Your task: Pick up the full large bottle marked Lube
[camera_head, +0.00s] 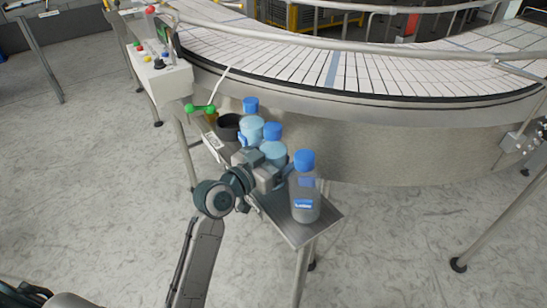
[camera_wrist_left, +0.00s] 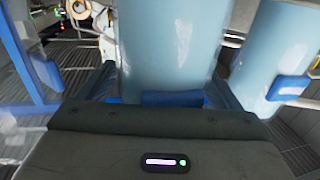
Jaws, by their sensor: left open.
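Several capped bottles stand on a narrow metal shelf (camera_head: 325,218). A large clear bottle (camera_head: 307,182) with a blue cap stands at its near end; its blue label is too small to read surely. Light-blue bottles with blue caps stand behind, one at the middle (camera_head: 272,151) and one farther back (camera_head: 251,131). My left gripper (camera_head: 272,172) is open at the middle bottle, left of the clear one. In the left wrist view a light-blue bottle (camera_wrist_left: 170,45) stands upright between the open fingers (camera_wrist_left: 168,88); no grip shows. My right gripper is out of view.
Another light-blue bottle (camera_wrist_left: 272,50) with a blue label stands close at right in the wrist view. A black container (camera_head: 229,127) and a green-handled item (camera_head: 201,108) are at the shelf's far end. A curved conveyor (camera_head: 360,70) runs behind. The floor in front is free.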

